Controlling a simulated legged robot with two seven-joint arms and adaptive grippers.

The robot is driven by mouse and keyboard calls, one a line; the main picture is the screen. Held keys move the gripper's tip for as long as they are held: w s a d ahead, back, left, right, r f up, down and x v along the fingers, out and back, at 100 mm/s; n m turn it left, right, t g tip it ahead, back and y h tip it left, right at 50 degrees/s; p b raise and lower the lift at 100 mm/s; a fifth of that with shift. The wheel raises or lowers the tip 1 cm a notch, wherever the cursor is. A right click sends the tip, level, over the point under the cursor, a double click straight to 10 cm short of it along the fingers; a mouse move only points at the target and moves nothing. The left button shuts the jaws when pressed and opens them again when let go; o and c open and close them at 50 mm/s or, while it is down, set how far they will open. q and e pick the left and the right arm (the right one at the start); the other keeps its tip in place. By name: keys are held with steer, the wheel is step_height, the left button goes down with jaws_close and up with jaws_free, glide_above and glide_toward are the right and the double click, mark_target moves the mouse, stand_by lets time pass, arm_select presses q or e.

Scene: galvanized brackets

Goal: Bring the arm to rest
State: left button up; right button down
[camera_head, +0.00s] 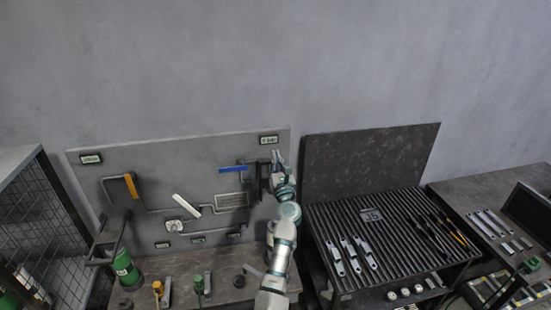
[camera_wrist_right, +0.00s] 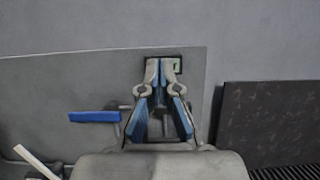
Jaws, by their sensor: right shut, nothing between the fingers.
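My right arm (camera_head: 282,240) reaches up from the bottom of the head view, in front of the grey panel (camera_head: 150,155). My right gripper (camera_head: 278,158) points upward near the panel's right edge, just below a small label (camera_head: 268,140). In the right wrist view my right gripper (camera_wrist_right: 162,64) has its fingertips together, with nothing between them. Part of the label (camera_wrist_right: 176,66) shows behind the fingertips. I cannot tell how far the fingers are from the panel. My left gripper is not in view.
A blue handle (camera_head: 233,169), a white handle (camera_head: 187,205) and an orange handle (camera_head: 131,186) are on the panel. Right of my arm stands a ribbed dark rack (camera_head: 400,255) with metal brackets (camera_head: 352,257). A wire cage (camera_head: 55,225) stands left. The upper wall is bare.

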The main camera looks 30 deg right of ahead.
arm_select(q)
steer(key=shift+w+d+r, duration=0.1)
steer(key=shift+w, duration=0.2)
arm_select(e)
steer(key=shift+s+d, duration=0.1)
